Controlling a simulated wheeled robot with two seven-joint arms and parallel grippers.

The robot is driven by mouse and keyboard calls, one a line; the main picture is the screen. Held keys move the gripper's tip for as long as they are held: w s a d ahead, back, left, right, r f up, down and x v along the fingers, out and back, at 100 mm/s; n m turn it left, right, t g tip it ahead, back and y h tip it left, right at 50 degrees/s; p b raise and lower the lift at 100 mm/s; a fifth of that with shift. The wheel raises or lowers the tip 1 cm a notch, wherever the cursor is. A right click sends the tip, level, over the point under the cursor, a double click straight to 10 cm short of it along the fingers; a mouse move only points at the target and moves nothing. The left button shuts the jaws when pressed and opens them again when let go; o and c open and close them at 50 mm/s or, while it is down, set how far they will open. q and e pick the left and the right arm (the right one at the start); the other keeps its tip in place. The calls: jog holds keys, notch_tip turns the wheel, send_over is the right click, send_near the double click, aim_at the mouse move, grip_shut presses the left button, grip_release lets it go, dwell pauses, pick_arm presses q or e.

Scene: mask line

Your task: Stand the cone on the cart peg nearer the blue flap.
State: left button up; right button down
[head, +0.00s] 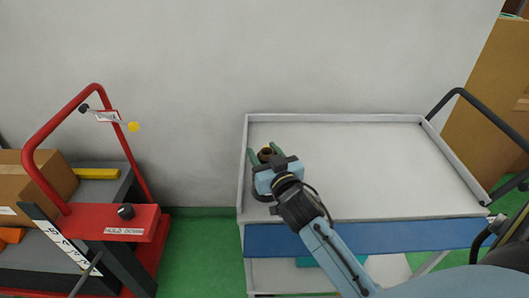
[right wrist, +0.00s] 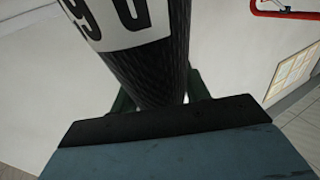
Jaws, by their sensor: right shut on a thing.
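My right gripper (head: 265,153) is over the left end of the white cart tray (head: 360,160), with its green fingers closed around the cone. The cone (right wrist: 150,60) is dark and textured, with a white label bearing large black characters, and fills the upper middle of the right wrist view. In the head view only a small brownish round end (head: 266,154) shows between the fingers. I cannot tell whether it touches the tray. The blue flap (head: 400,236) runs along the cart's front edge. No cart peg can be made out. My left gripper is not in view.
The rest of the tray is bare, with a raised rim and a black handle (head: 459,95) at right. At left stands a red-framed trolley (head: 95,90) with a cardboard box (head: 40,185) and a yellow-tipped lever (head: 133,127). Green floor lies between them.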

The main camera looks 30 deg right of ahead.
jog(key=shift+f, duration=0.1)
jog(key=c, duration=0.6)
grip_release()
jog(key=s, duration=0.4)
jog(key=s+a, duration=0.1)
jog(key=s, duration=0.4)
jog(key=s+a, duration=0.1)
jog(key=s, duration=0.3)
jog(key=shift+s, duration=0.15)
